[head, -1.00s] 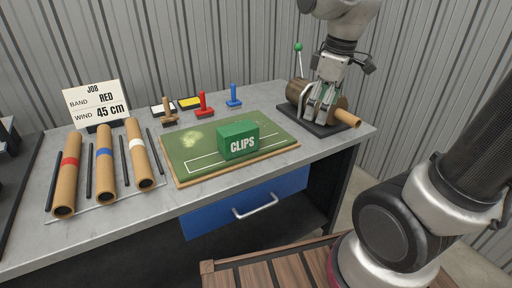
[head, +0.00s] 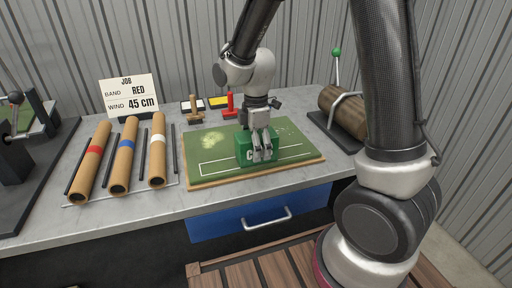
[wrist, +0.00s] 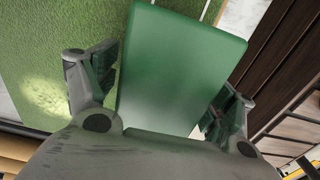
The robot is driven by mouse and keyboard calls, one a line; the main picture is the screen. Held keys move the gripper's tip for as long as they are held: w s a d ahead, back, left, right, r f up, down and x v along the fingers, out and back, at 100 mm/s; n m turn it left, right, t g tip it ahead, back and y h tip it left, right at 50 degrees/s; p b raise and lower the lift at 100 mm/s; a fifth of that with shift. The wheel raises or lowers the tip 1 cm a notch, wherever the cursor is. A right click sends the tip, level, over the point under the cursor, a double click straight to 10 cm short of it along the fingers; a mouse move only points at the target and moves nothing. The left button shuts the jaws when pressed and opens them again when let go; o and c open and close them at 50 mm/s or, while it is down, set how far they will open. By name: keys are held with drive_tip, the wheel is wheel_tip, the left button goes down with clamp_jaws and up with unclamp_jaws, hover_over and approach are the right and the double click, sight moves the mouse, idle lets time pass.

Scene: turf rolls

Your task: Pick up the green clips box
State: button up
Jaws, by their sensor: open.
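The green clips box (head: 241,148) stands on the green turf board (head: 213,168) on the bench. Part of its front lettering is hidden behind my fingers. My gripper (head: 262,155) is over the box, fingers pointing down. In the wrist view the green box (wrist: 180,65) lies between my two spread fingers (wrist: 160,95), one on each side. The jaws are open. I cannot tell whether either finger touches the box.
Several banded cardboard tubes (head: 124,155) and dark rods lie left of the board. A job sign (head: 129,97) and stamps, one red (head: 229,105), stand behind. A brown roll in a holder (head: 342,112) is at the right. A blue drawer (head: 225,222) is below.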

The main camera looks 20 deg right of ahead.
drive_tip(key=shift+f, duration=0.1)
drive_tip(key=shift+c, duration=0.2)
drive_tip(key=c, duration=1.3)
